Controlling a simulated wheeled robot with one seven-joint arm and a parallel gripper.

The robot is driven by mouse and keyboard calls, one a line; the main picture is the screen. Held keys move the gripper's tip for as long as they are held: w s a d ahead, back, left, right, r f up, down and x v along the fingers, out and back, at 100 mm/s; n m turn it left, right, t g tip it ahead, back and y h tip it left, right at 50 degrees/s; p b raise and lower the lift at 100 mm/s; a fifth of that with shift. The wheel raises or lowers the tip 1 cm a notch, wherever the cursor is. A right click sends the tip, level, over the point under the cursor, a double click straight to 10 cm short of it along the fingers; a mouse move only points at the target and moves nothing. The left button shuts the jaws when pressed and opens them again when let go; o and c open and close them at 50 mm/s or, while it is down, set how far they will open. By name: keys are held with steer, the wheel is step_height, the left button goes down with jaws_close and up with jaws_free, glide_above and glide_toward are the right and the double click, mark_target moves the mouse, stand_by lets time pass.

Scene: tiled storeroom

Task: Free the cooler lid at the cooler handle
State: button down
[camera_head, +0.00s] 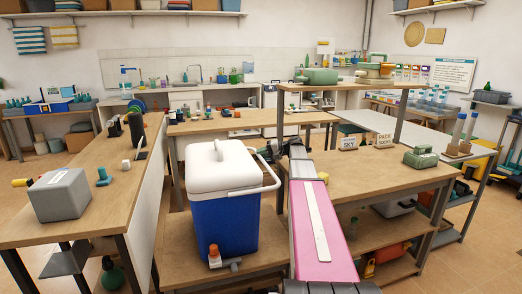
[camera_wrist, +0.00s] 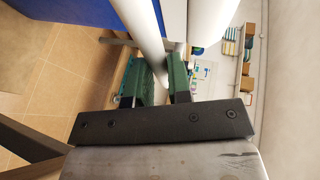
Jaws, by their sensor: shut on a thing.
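The cooler (camera_head: 225,215) has a blue body and a white lid (camera_head: 218,165) and stands upright on a low wooden surface. The lid sits closed on the body. The white cooler handle (camera_head: 277,180) angles out around the front and right side of the cooler, below the lid top. My gripper (camera_head: 268,152) is at the right side of the cooler, partly hidden behind the handle and lid edge. In the wrist view my gripper (camera_wrist: 164,78) has its green fingers shut on the white handle bar (camera_wrist: 143,45). The blue body (camera_wrist: 85,18) shows beside it.
A wooden bench with a grey box (camera_head: 60,195) stands left. A bench with signs (camera_head: 383,140) and a green container (camera_head: 420,157) stands right, close to my arm. An orange-capped bottle (camera_head: 214,257) stands in front of the cooler.

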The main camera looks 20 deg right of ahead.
steer(key=shift+f, duration=0.4)
steer(key=c, duration=1.1)
jaws_free()
steer(key=shift+f, duration=0.1)
steer(key=shift+o, duration=0.2)
steer(key=v, duration=1)
steer(key=shift+d+r, duration=0.2)
steer(key=shift+d, duration=0.15)
steer(key=shift+s, duration=0.1)
steer(key=shift+s, duration=0.1)
